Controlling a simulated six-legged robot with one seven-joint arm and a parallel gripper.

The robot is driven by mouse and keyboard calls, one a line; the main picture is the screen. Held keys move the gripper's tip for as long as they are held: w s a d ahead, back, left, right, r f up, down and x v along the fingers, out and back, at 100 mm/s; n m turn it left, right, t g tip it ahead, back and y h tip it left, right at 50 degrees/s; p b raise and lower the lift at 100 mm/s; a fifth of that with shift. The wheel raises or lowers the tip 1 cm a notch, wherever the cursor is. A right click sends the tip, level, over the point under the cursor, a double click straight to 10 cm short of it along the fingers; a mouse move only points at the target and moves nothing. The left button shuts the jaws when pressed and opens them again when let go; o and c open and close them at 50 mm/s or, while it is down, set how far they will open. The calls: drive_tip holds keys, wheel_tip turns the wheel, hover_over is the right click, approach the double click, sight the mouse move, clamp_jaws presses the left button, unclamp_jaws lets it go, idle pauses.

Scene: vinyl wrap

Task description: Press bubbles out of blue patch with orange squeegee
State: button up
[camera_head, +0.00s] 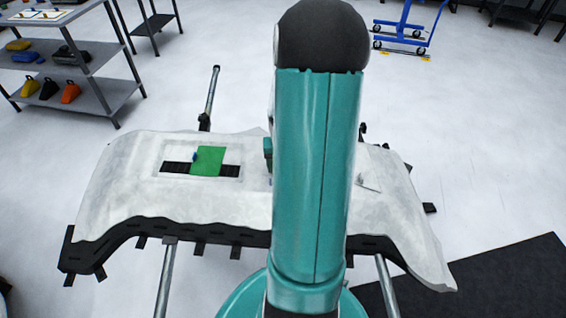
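A light, draped-looking panel (115,190) lies across a stand in the middle of the view. A green rectangle (208,160) lies on it over a black strip (229,171). A small blue thing (194,157) shows at the green rectangle's left edge; I cannot tell whether it is part of a blue patch. No larger blue patch shows. An orange wedge-shaped tool (70,93), perhaps the squeegee, sits on the lower shelf at the left. My teal arm stands upright in front of the panel and hides part of it. My gripper's fingers are hidden behind the arm.
The grey shelf rack (97,96) at the left also holds a black wedge (49,89) and a yellow wedge (30,87). Metal stand legs (167,283) stick out below the panel. A blue cart (402,32) stands at the back right. Open floor lies around.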

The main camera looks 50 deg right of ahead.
drive_tip(key=shift+s+a, duration=0.55)
drive_tip(key=shift+a, duration=0.1)
drive_tip(key=shift+a, duration=0.1)
drive_tip(key=shift+s+a, duration=0.55)
wheel_tip(320, 180, up, 7)
idle(1.0)
idle(0.5)
